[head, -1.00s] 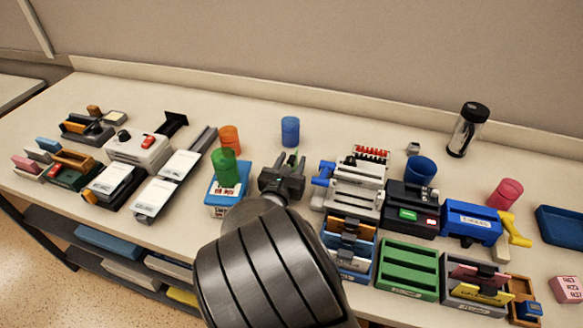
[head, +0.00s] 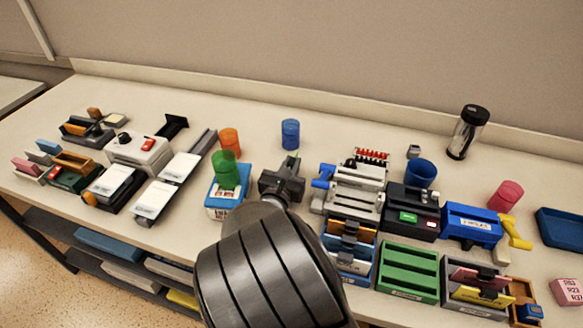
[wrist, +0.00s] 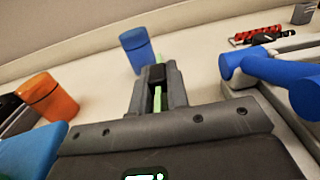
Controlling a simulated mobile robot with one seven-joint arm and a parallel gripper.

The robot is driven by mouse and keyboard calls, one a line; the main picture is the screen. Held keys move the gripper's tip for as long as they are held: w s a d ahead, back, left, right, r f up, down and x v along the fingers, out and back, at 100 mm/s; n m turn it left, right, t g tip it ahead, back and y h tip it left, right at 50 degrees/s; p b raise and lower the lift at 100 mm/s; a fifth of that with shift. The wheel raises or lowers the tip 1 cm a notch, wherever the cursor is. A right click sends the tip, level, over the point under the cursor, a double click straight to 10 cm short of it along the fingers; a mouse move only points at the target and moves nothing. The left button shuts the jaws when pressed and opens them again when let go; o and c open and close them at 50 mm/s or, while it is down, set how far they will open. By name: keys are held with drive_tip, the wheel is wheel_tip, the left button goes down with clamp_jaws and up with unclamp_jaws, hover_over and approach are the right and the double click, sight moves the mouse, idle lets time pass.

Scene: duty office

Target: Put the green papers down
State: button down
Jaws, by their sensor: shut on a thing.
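My gripper (head: 287,182) is over the middle of the counter, between the blue box with the green cup and the white machine. In the wrist view my gripper (wrist: 158,88) is shut on the green papers (wrist: 158,98), seen edge-on as a thin green strip between the fingers.
An orange cup (head: 229,140) and a blue box (head: 221,204) bearing a green cup (head: 226,170) stand left of my gripper. A white machine with a blue handle (head: 352,190) stands close on the right. An empty green tray (head: 409,270) is at the front right. Bare counter lies around the blue cup.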

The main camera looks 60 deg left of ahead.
wheel_tip(320, 180, up, 11)
drive_tip(key=shift+f, duration=0.1)
wheel_tip(320, 180, up, 11)
drive_tip(key=w+d+m+t+h, duration=0.2)
drive_tip(key=w+d, duration=0.1)
drive_tip(key=w, duration=1)
drive_tip(key=w+d+m+t+h, duration=0.1)
drive_tip(key=w+d+h, duration=0.15)
drive_tip(key=w, duration=0.95)
drive_tip(key=w+d+m+t+h, duration=0.2)
drive_tip(key=w+d+m+h, duration=0.5)
drive_tip(key=w+d, duration=2.8)
wheel_tip(320, 180, down, 11)
drive_tip(key=w+a+n+h, duration=0.1)
drive_tip(key=a, duration=0.2)
drive_tip(key=shift+w+a+f, duration=0.15)
drive_tip(key=shift+a+f, duration=1.6)
drive_tip(key=shift+a, duration=0.05)
drive_tip(key=shift+w+a+f, duration=0.2)
drive_tip(key=shift+a+f, duration=1.6)
drive_tip(key=shift+a, duration=0.05)
drive_tip(key=shift+w+a+f, duration=0.15)
drive_tip(key=shift+a+f, duration=1.6)
drive_tip(key=shift+a, duration=0.05)
